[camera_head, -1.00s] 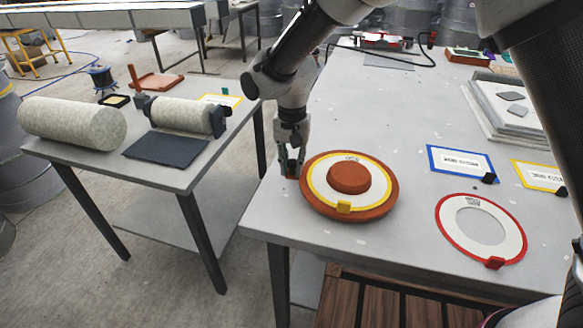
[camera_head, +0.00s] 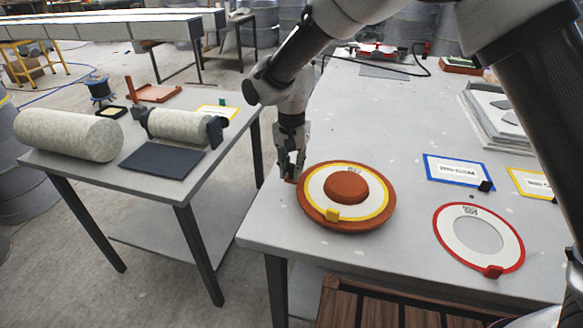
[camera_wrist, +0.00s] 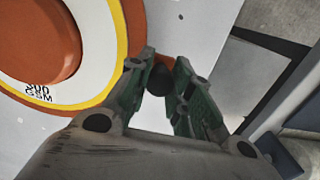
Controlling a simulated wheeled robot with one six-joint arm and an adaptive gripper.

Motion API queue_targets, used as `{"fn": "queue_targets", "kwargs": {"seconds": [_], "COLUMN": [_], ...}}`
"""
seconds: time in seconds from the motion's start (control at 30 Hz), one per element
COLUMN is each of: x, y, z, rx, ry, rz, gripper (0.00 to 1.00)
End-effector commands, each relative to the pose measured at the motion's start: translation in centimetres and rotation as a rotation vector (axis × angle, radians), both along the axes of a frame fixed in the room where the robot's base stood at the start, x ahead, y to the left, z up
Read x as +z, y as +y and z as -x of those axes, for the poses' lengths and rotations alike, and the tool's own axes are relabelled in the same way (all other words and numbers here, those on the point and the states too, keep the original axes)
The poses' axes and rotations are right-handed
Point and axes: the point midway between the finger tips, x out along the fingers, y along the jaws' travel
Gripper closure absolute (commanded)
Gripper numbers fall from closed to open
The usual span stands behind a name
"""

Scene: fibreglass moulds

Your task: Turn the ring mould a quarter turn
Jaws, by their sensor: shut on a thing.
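The ring mould (camera_head: 362,228) is a round terracotta disc near the table's front left corner, with a raised centre (camera_head: 347,186). A white ring (camera_head: 317,188) with a yellow edge lies on it around that centre, with a yellow tab (camera_head: 332,214) at its front. My gripper (camera_head: 291,177) points down at the mould's left edge. In the wrist view my gripper (camera_wrist: 160,98) is shut on a dark rounded knob (camera_wrist: 160,78) beside the mould's rim (camera_wrist: 135,22). How the knob joins the mould is hidden by the fingers.
A red-edged white ring (camera_head: 447,236) lies to the right on the table, with blue-framed (camera_head: 458,170) and yellow-framed (camera_head: 530,183) cards behind it. A stack of sheets (camera_head: 490,115) is at the right. A gap separates the left table (camera_head: 60,165) with its rolls.

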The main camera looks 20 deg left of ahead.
Motion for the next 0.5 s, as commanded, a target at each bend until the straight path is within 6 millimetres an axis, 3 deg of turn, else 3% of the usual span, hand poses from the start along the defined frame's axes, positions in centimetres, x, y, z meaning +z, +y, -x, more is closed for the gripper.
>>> {"fn": "queue_targets", "kwargs": {"seconds": [0.1,0.13,0.23,0.5], "x": [0.09,0.09,0.07,0.03], "y": [0.08,0.08,0.07,0.03], "z": [-0.05,-0.05,-0.02,0.0], "rx": [0.001,0.001,0.001,0.001], "ry": [-0.002,-0.002,-0.001,-0.001], "rz": [-0.002,-0.002,-0.002,-0.001], "gripper": [1.0,0.77,0.59,0.57]}}
